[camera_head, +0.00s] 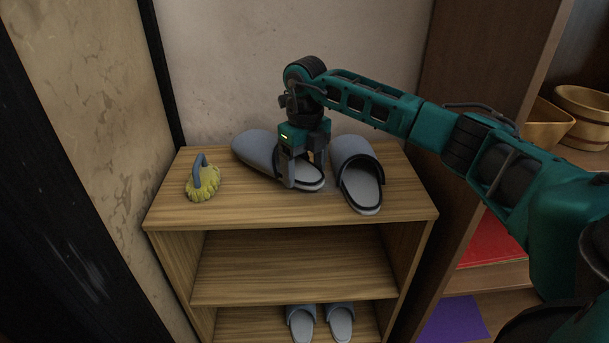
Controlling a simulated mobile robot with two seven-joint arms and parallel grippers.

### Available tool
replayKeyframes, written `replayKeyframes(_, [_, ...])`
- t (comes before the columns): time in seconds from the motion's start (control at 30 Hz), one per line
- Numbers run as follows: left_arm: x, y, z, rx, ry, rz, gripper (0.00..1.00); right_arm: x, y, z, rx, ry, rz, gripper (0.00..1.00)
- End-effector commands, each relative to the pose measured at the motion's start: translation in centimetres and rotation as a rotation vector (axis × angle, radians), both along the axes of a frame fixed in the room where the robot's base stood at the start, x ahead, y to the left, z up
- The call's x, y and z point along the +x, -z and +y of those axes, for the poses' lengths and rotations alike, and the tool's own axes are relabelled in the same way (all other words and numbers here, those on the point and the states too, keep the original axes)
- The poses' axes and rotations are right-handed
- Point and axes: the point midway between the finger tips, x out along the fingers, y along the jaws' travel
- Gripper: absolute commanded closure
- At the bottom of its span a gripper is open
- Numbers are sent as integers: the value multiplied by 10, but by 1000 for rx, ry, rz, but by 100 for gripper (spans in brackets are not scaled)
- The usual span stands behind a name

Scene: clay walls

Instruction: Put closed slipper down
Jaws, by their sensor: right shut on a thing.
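A grey-blue closed-toe slipper (256,150) with a dark rim is at the top of the wooden shelf unit (240,214), its toe to the back left. My right gripper (303,183) reaches down over its open heel end and is shut on it. The slipper is at or very near the top board; I cannot tell whether it touches. A matching slipper (352,152) sits just to its right on the board, toe toward the wall. My left gripper is not in view.
A yellow brush with a blue handle (203,184) stands on the board's left. Another pair of slippers (318,323) is on a lower shelf. The middle shelf (290,265) looks empty. A brown cabinet with bowls (585,105) is at the right.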

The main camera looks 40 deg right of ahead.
Motion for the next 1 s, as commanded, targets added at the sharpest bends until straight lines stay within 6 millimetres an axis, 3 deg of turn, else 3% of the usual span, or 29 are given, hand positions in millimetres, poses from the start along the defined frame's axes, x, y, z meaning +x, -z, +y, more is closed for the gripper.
replayKeyframes(0.1, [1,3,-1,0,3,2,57,0,15,0,1,0,-1,55])
replayKeyframes(0.43, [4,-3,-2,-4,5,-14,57,0,17,0,1,0,0,55])
replayKeyframes(0.47, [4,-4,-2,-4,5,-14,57,0,17,0,1,0,0,20])
replayKeyframes(0.5, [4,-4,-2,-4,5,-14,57,0,17,0,1,0,0,16])
replayKeyframes(0.67, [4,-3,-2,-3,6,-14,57,0,17,0,1,-1,0,1])
replayKeyframes(1.0, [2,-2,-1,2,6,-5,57,0,9,0,1,-1,-2,0])
